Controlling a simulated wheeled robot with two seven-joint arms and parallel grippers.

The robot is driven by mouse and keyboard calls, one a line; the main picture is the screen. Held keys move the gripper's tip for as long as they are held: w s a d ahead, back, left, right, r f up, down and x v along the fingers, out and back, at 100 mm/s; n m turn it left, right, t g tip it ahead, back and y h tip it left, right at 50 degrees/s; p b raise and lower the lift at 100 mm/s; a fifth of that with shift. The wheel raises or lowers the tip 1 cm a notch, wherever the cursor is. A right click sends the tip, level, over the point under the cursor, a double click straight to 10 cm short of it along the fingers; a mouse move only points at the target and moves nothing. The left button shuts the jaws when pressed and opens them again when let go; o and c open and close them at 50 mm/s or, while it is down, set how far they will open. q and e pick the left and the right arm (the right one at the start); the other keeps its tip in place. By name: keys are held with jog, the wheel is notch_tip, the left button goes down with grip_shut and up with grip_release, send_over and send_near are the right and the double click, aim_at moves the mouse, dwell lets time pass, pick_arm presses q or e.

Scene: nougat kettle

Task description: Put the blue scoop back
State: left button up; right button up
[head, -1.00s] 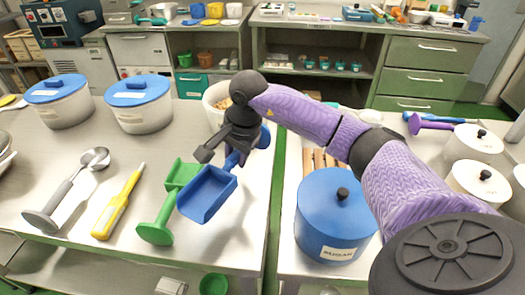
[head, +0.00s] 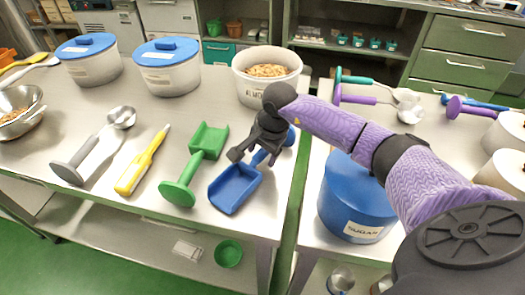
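The blue scoop (head: 235,188) is at the right end of the row of tools on the left table, near the table's front edge. Its pan points toward the front, and it appears to rest on or just above the tabletop. My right gripper (head: 257,157) is around its handle, with dark fingers on either side, and appears shut on it. Part of the handle is hidden by the gripper. My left gripper is not in view.
A green scoop (head: 207,142) lies close on the left, then a yellow-handled tool (head: 142,162) and a metal scoop (head: 121,117). An almond tub (head: 246,84) stands behind my gripper. The blue sugar container (head: 345,200) stands right, across a gap between tables.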

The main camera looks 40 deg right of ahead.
jog(key=shift+r, duration=0.15)
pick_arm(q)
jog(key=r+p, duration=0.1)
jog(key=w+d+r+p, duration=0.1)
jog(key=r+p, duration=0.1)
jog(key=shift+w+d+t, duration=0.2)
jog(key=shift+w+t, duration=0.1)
pick_arm(e)
jog(key=v, duration=1.2)
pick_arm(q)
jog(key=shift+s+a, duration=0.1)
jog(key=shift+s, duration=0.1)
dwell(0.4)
